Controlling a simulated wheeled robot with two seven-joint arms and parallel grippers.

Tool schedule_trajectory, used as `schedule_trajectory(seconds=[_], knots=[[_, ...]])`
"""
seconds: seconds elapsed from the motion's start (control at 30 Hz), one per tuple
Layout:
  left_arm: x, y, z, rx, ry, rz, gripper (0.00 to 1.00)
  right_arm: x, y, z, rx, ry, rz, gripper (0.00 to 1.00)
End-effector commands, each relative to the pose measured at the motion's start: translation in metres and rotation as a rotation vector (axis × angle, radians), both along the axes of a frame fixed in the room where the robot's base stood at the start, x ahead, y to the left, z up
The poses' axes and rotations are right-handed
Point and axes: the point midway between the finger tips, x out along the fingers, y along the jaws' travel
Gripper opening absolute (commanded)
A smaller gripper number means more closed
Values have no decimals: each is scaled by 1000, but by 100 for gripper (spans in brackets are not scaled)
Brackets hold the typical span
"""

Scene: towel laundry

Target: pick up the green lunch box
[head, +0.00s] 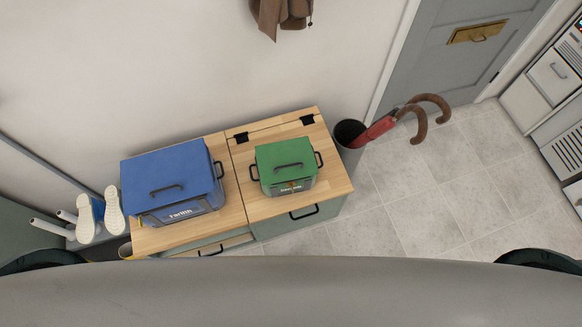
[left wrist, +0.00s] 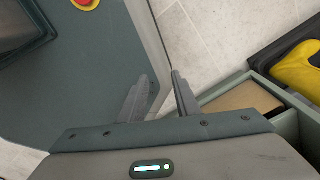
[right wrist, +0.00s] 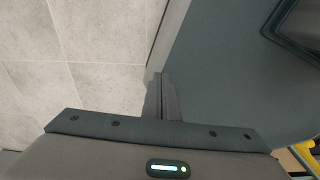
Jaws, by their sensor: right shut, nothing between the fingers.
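The green lunch box (head: 287,167) stands on the right part of the wooden cabinet top (head: 262,208) in the head view. It has a green lid with a dark handle on top, a grey lower front with a label, and dark side handles. My left gripper (left wrist: 160,92) shows only in its wrist view, its fingers apart with nothing between them, above the floor beside my base. My right gripper (right wrist: 161,90) shows only in its wrist view, its fingers together and empty. Neither gripper is near the lunch box.
A larger blue box (head: 172,180) stands left of the green one on the same top. A bin (head: 349,134) with umbrellas (head: 384,125) stands right of the cabinet. A drawer (left wrist: 245,98) is pulled open below, near a yellow item (left wrist: 298,68). Tiled floor (head: 440,190) is clear to the right.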

Motion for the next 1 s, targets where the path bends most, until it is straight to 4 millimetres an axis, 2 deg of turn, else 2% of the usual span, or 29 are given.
schedule_trajectory(seconds=[0.27,0.47,0.63,0.77,1.0], knots=[[-1,4,0,4,1,-1,29,-3,0,0,0,3,0,0],[18,-2,5,-1,-12,2,29,-2,-3,-2,-4,2,1,0],[54,-10,19,-5,-33,6,29,2,-6,-4,-6,-7,0,0],[90,-17,42,-9,-54,10,29,7,-6,-7,-4,-19,1,0],[155,-28,109,-15,-94,20,29,22,-2,-10,3,-49,2,0]])
